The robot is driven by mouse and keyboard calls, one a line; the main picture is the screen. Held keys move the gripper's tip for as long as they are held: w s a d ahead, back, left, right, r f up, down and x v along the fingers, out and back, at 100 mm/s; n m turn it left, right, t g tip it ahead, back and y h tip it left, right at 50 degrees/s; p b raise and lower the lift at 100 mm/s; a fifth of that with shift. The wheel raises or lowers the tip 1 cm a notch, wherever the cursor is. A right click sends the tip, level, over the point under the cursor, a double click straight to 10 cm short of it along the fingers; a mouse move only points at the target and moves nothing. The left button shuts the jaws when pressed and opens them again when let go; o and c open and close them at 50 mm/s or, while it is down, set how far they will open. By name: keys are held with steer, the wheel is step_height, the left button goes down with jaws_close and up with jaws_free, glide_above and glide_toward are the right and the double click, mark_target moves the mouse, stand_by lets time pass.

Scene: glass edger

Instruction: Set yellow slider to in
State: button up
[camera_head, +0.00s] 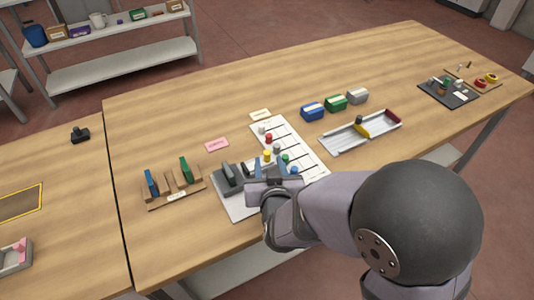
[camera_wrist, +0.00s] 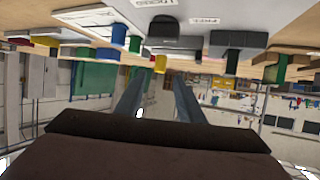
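A white slider panel (camera_head: 300,152) lies on the table with a column of coloured knobs. The yellow slider knob (camera_head: 267,156) sits left of the grey and green knobs, nearer the panel's left side. It also shows in the wrist view, where the yellow knob (camera_wrist: 160,64) appears beyond and between my fingertips. My gripper (camera_head: 271,168) is above the near-left part of the panel, close to the yellow knob in the picture. Its two fingers are apart in the wrist view (camera_wrist: 158,84), with nothing seen between them. I cannot tell whether a finger touches the knob.
Near the yellow knob are a red knob (camera_head: 268,138), a green knob (camera_head: 285,157) and a blue knob (camera_head: 294,170). Dark levers (camera_head: 228,174) stand on a grey plate to the left. A wooden rack (camera_head: 176,191) is further left, and a metal tray (camera_head: 345,139) is right.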

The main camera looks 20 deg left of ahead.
mark_target(267, 155)
steer(key=shift+p+x, duration=0.35)
steer(key=shift+x, duration=3.15)
